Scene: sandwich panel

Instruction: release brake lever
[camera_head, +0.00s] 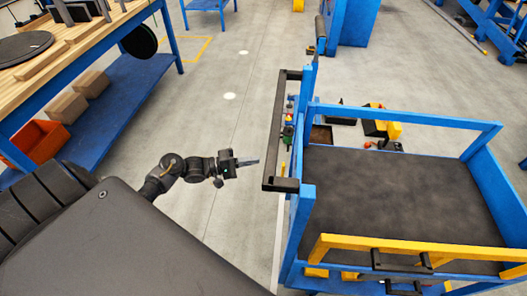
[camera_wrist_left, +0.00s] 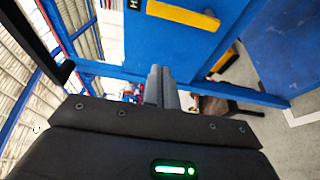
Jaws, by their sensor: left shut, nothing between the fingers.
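The blue cart (camera_head: 300,215) stands right of my left gripper. An upright piece with a dark grip (camera_head: 320,28) rises at the cart's far left corner; it looks like the brake lever, but I cannot be sure. My left gripper (camera_head: 256,161) is shut and empty, left of the cart's black push handle (camera_head: 270,135) and apart from it. In the left wrist view the closed fingers (camera_wrist_left: 160,74) point toward a blue bar and a blue panel. A yellow bar (camera_wrist_left: 183,15) is on that panel; I cannot tell what it is. My right gripper is out of view.
A wooden workbench (camera_head: 108,42) with a blue lower shelf stands at the left. An orange bin (camera_head: 38,143) and cardboard boxes are on that shelf. Small black and yellow items (camera_head: 385,128) lie beyond the cart's dark deck (camera_head: 400,195). Grey floor (camera_head: 225,120) between bench and cart is clear.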

